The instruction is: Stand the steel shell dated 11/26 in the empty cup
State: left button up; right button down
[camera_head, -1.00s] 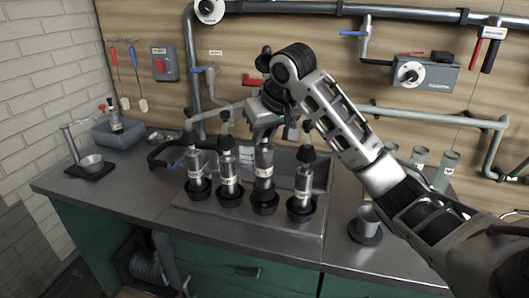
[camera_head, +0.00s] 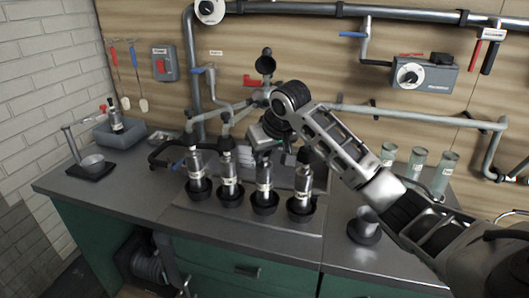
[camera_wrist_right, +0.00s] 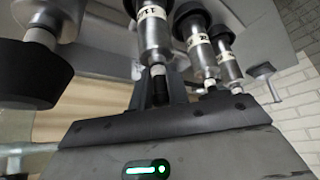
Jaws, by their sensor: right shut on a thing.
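My right gripper (camera_head: 263,147) is shut on the top of a steel shell (camera_head: 264,172), the third from the left in the row. This shell is upright, with its lower end in a black cup (camera_head: 265,207). In the right wrist view the held shell (camera_wrist_right: 151,40) runs down to the gripper's edge; its pale label is too small to read as a date. Three other steel shells, (camera_head: 194,163), (camera_head: 228,172) and (camera_head: 302,182), stand upright in black cups on either side. My left gripper is not in view.
The neighbouring shell's black cap (camera_wrist_right: 30,75) is close in the wrist view. A grey cup (camera_head: 367,219) stands on a dark base to the right. Several greenish cylinders (camera_head: 416,162) stand at the back right. Pipes (camera_head: 225,115) rise behind the row.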

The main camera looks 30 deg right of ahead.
jog(key=c, duration=1.3)
grip_release()
jog(key=shift+f, duration=0.1)
jog(key=shift+c, duration=0.2)
jog(key=shift+r, duration=0.2)
jog(key=b+v, duration=0.1)
jog(key=v, duration=1.1)
jog(key=shift+f, duration=0.1)
